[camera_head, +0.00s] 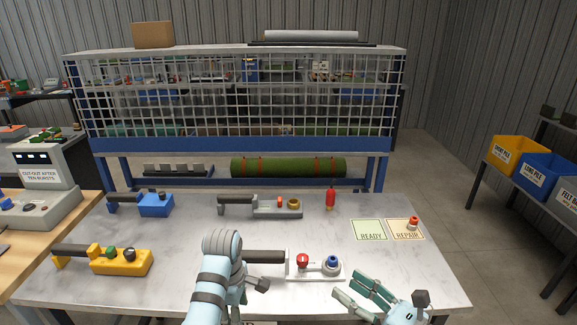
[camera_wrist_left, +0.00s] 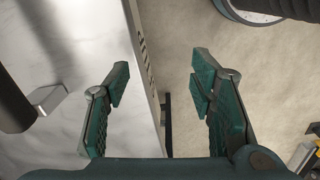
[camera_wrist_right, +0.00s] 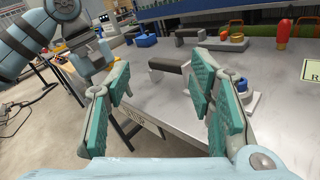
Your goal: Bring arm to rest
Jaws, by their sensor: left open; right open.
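My right gripper (camera_head: 346,282) is open and empty low at the right of the head view, near the table's front edge. In the right wrist view its teal fingers (camera_wrist_right: 165,78) stand apart, with the table (camera_wrist_right: 185,120) beyond them. My left arm comes up at the bottom centre of the head view, and its gripper is hidden there. In the left wrist view my left gripper (camera_wrist_left: 160,72) is open and empty over the table's edge and the floor.
On the table (camera_head: 180,240) stand a yellow device (camera_head: 120,262), a blue device (camera_head: 155,205), a grey device (camera_head: 265,212), a white-based device (camera_head: 318,276) close to my grippers, and a red bottle (camera_head: 330,199). READY (camera_head: 368,230) and REPAIR (camera_head: 400,236) cards lie at the right.

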